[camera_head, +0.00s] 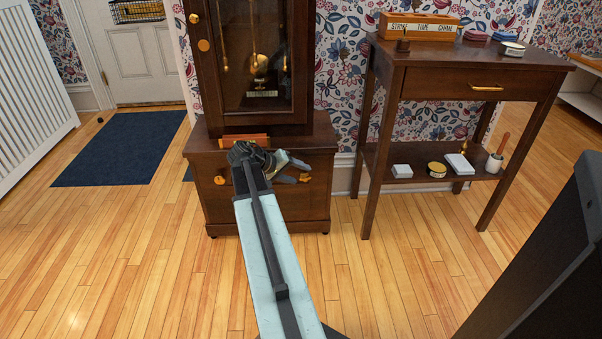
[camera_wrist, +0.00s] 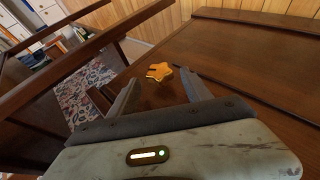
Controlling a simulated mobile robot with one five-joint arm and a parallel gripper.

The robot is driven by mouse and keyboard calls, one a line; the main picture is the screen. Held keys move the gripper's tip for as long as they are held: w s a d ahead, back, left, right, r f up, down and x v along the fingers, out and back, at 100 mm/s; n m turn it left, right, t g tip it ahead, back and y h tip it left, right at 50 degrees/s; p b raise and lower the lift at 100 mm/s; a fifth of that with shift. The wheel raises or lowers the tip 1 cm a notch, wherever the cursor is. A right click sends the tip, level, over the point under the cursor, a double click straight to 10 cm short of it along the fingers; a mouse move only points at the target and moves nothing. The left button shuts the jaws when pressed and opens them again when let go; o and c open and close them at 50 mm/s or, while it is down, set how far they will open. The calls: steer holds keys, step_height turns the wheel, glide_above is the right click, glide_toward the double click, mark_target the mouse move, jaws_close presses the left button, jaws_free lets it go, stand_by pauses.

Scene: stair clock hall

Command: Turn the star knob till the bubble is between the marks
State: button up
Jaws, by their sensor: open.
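In the head view my gripper (camera_head: 297,170) is in front of the right side of the clock base (camera_head: 310,200), and the star knob (camera_head: 305,178) shows beside the fingertips. An orange-brown bar (camera_head: 238,138) lies on the base top, partly behind my wrist; I cannot tell if it is the level. No bubble or marks can be made out.
The tall clock case (camera_head: 262,103) stands on the base. A side table (camera_head: 420,80) stands to the right, with small items on its shelf. The wood floor (camera_head: 130,250) at left front is clear.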

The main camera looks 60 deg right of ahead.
steer(key=p+v, duration=0.2)
steer(key=v, duration=0.3)
steer(key=shift+a+r+p, duration=0.15)
steer(key=shift+r+p, duration=0.05)
steer(key=shift+p, duration=0.1)
steer(key=m+t+y+p, duration=0.2)
steer(key=t+y+p, duration=0.45)
steer(key=p, duration=0.35)
glide_toward(305, 175)
steer(key=f, duration=0.2)
steer(key=shift+t+h, duration=0.25)
steer(key=shift+h, duration=0.1)
steer(key=b+x, duration=0.7)
steer(key=x, duration=0.1)
steer(key=shift+s+b, duration=0.1)
steer(key=shift+b, duration=0.2)
